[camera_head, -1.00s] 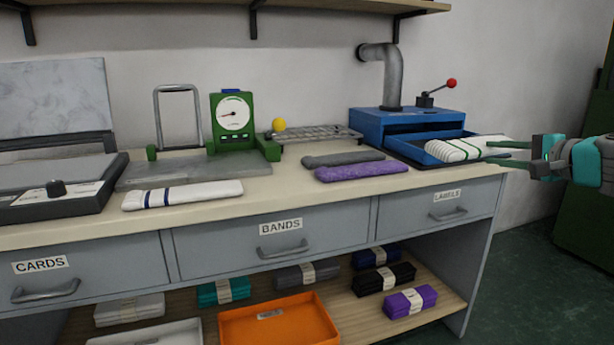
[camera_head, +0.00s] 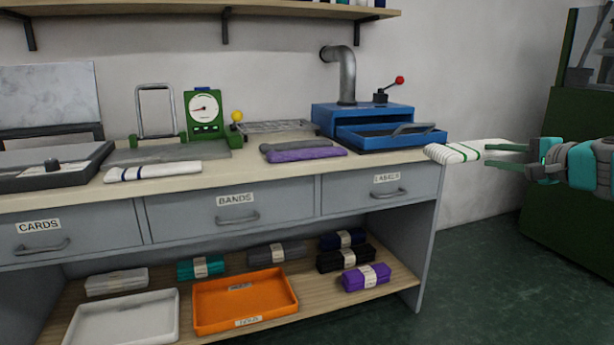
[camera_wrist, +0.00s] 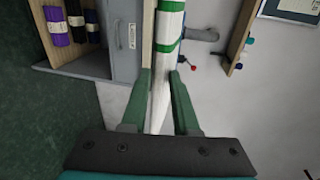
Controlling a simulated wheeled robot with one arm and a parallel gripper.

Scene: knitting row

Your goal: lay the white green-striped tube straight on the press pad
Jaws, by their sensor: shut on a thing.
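My gripper (camera_head: 487,155) is shut on the near end of the white green-striped tube (camera_head: 455,152). It holds the tube in the air by the bench's right end, in front of the blue drawer unit. In the wrist view the tube (camera_wrist: 167,30) runs straight out from between my fingers (camera_wrist: 162,85), with green bands across it. What seems to be the press, at far left of the bench, stands open with a raised lid (camera_head: 50,92) and a grey pad (camera_head: 50,156). The pad's left part is cut off by the frame.
A white blue-striped tube (camera_head: 153,172) lies on the front of the bench (camera_head: 225,170). A green gauge stand (camera_head: 205,115), a purple tube (camera_head: 305,154) and the blue unit (camera_head: 345,117) with its open tray (camera_head: 405,141) stand along it. Open floor (camera_head: 480,270) lies at right.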

